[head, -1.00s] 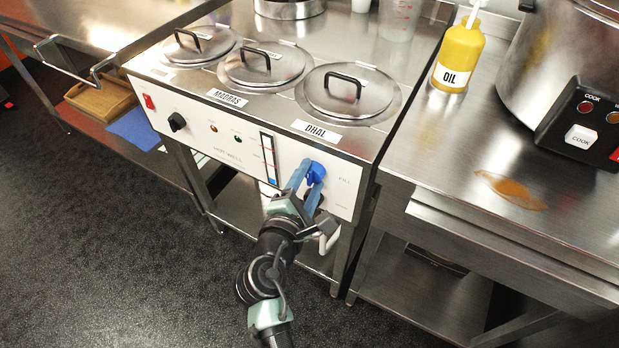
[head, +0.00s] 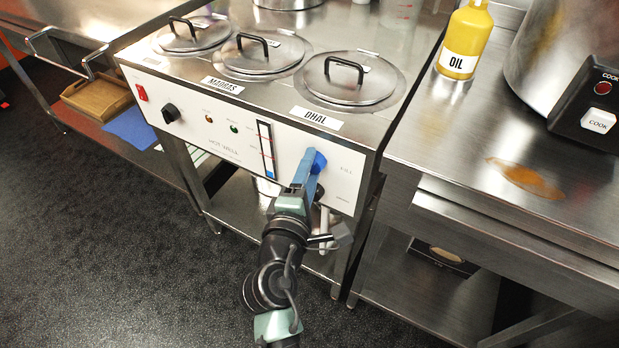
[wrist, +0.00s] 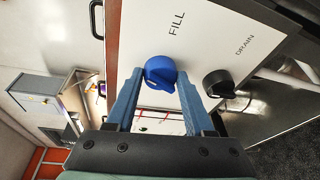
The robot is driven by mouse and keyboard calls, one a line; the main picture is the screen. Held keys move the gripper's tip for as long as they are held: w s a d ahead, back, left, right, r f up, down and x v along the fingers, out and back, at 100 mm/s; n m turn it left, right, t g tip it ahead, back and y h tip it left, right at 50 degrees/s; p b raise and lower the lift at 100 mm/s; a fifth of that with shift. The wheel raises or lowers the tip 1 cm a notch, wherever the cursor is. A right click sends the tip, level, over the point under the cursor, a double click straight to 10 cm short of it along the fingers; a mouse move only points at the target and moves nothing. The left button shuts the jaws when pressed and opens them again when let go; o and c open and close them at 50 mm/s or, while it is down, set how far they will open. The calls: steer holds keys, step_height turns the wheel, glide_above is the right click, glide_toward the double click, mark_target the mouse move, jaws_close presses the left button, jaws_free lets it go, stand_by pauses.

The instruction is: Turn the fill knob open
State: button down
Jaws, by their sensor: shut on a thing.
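The blue fill knob (head: 318,161) sits on the white front panel of the hot well, right of the level gauge. In the wrist view the knob (wrist: 160,71) is under the word FILL, its ridge pointing down and right in the picture. My gripper (head: 306,169) reaches it from the front; in the wrist view my gripper (wrist: 160,78) has one blue finger on each side of the knob. It is shut on the knob. The fingers and wrist hide part of the knob in the head view.
A black DRAIN knob (wrist: 217,83) is close beside my right finger in the wrist view. The level gauge (head: 267,150) is left of the fill knob. Lidded pots, such as the dhal pot (head: 350,88), are above. The floor (head: 120,260) at left is clear.

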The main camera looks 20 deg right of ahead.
steer(key=m+b, duration=0.1)
steer(key=b, duration=0.1)
steer(key=f+m+t+b, duration=0.1)
steer(key=m+b, duration=0.1)
steer(key=b, duration=0.1)
steer(key=shift+f, duration=0.1)
steer(key=m+b, duration=0.1)
steer(key=b, duration=0.1)
steer(key=m+b, duration=0.2)
steer(key=b, duration=0.1)
steer(key=m+t+h+b, duration=0.1)
steer(key=m+b, duration=0.1)
steer(key=b, duration=0.1)
steer(key=shift+f, duration=0.25)
steer(key=m+h+b, duration=0.1)
steer(key=m+b, duration=0.2)
steer(key=b, duration=0.2)
steer(key=shift+b, duration=0.35)
steer(key=m+b, duration=0.2)
steer(key=shift+r+h+b, duration=0.2)
steer(key=shift+h+b, duration=0.2)
steer(key=shift+r+m, duration=0.15)
steer(key=shift+m, duration=0.25)
steer(key=shift+c, duration=1.4)
jaws_free()
